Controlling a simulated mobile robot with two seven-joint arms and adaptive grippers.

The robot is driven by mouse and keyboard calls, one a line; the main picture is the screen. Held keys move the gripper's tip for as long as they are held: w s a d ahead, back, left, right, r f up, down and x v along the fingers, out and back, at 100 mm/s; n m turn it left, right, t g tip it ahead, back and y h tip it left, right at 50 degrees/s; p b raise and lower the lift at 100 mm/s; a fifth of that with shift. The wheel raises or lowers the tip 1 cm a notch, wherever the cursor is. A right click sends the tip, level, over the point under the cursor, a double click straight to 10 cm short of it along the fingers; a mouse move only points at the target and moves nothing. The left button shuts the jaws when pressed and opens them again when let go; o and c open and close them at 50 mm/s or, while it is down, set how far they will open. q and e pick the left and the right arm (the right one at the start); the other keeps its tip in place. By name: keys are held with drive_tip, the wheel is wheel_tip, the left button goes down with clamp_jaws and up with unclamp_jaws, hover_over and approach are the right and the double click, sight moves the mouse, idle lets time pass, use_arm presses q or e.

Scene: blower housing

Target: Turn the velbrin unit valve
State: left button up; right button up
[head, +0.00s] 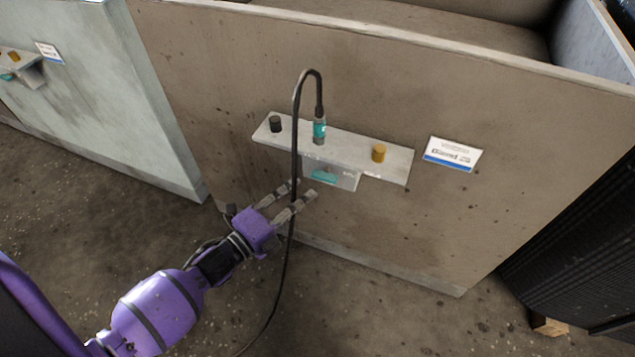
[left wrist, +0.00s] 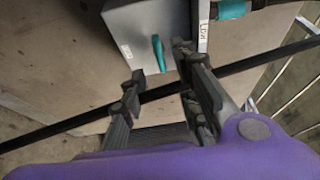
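A teal valve handle (head: 324,176) sits on a small grey box (head: 347,181) under a metal shelf on the brown housing wall. In the left wrist view the teal handle (left wrist: 158,53) stands out from the grey box (left wrist: 150,25). My left gripper (head: 301,190) is open just below and left of the handle in the head view. The white label (head: 453,154) right of the shelf is too small to read. My right gripper is out of view.
The shelf (head: 345,148) carries a black knob (head: 275,124), a yellow knob (head: 379,152) and a teal connector (head: 319,130). Its black cable (head: 292,180) loops down across my left fingers. A second shelf (head: 28,70) with a label is on the pale unit at left.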

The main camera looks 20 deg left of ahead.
sight(321, 180)
use_arm(q)
drive_tip(key=x, duration=0.6)
drive_tip(key=shift+w+d, duration=0.15)
drive_tip(key=shift+w, duration=0.15)
clamp_jaws()
